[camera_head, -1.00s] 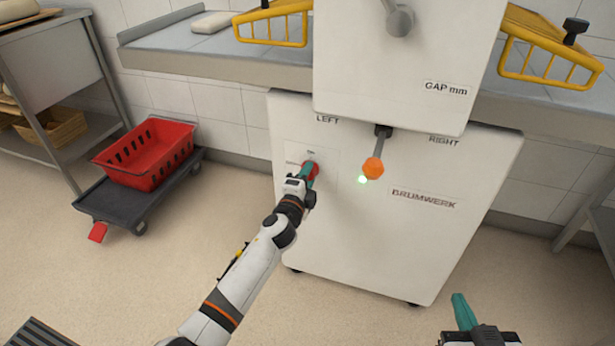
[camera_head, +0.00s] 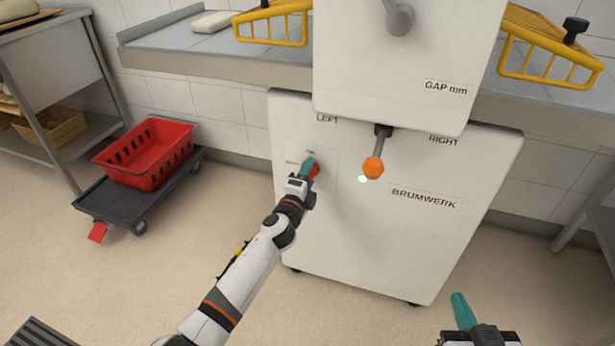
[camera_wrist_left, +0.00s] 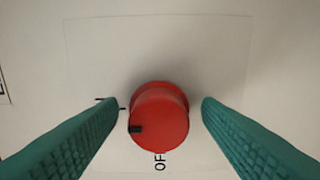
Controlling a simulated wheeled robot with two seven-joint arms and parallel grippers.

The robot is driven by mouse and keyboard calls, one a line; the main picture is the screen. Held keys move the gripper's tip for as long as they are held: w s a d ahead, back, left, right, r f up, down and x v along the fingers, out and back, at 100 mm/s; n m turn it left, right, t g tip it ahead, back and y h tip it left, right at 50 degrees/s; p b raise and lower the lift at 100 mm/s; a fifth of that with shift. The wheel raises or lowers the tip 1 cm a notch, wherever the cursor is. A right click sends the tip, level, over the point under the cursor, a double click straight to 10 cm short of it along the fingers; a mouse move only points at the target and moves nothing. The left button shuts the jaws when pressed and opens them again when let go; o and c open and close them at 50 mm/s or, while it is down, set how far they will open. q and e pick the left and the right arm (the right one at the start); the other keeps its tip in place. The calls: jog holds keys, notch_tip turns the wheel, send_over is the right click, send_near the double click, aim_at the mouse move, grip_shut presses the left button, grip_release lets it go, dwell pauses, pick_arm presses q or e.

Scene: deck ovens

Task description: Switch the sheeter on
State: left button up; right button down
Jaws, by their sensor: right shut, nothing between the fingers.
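The sheeter (camera_head: 400,230) is a white cabinet with a red round knob (camera_head: 314,171) on a plate at its left. In the left wrist view the knob (camera_wrist_left: 160,115) sits between the two teal fingers, with a gap on each side. A black mark shows at the knob's lower left edge, and letters reading "OF" are partly visible below it. My left gripper (camera_head: 307,168) is open in front of the knob. My right gripper (camera_head: 462,310) is shut and empty, low at the right.
An orange-knobbed lever (camera_head: 373,167) hangs from the upper housing, right of the knob. Yellow guards (camera_head: 272,26) sit over the conveyor beds. A red crate (camera_head: 147,153) rests on a dark dolly (camera_head: 112,202) at the left. The floor in front is clear.

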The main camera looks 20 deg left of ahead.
pick_arm(q)
jog(key=s+p, duration=0.2)
jog(key=s, duration=1)
jog(key=shift+a, duration=0.2)
pick_arm(e)
jog(key=s+d+f+g+h, duration=0.1)
jog(key=s+d+f+g, duration=0.1)
jog(key=s+f+g, duration=0.3)
jog(key=shift+d+f+g+h, duration=0.3)
jog(key=shift+f+h, duration=0.1)
jog(key=shift+f, duration=0.35)
jog(key=shift+s, duration=0.1)
